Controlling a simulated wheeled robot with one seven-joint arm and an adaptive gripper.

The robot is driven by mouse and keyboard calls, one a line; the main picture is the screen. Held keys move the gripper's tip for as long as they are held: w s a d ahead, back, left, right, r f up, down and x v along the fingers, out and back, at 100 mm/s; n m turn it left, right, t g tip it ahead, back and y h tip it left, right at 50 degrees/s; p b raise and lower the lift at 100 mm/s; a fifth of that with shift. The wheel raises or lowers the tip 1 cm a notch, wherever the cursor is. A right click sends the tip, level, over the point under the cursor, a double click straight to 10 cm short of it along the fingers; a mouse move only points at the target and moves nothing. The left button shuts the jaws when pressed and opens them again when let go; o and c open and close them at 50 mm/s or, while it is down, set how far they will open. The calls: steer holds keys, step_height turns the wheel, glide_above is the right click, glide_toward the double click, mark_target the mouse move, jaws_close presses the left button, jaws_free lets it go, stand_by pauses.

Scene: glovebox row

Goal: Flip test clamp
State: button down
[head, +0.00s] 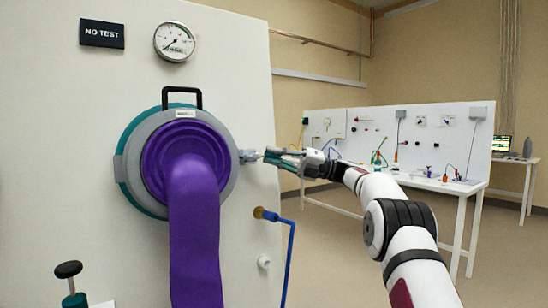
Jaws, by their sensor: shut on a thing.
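The round glove port (127,150) sits on the white panel, with a teal outer ring, a grey ring and a black handle on top. A purple glove (194,220) hangs out of it. A small grey metal clamp (248,156) is at the ring's right edge. My gripper (270,156) reaches in from the right and is shut on the clamp's thin lever, beside the port. The fingers partly hide the lever, and its exact angle is too small to tell.
A gauge (174,42) and a "NO TEST" sign (102,33) are above the port. A blue hose (290,250) runs from a brass fitting below my gripper. A black-knobbed teal valve (70,275) is at lower left. A white bench (440,182) stands behind, with open floor before it.

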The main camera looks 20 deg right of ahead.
steer(key=c, duration=1.6)
jaws_free()
steer(key=shift+w, duration=0.1)
steer(key=shift+c, duration=0.2)
steer(key=v, duration=0.7)
steer(key=shift+d, duration=0.2)
steer(key=shift+d, duration=0.1)
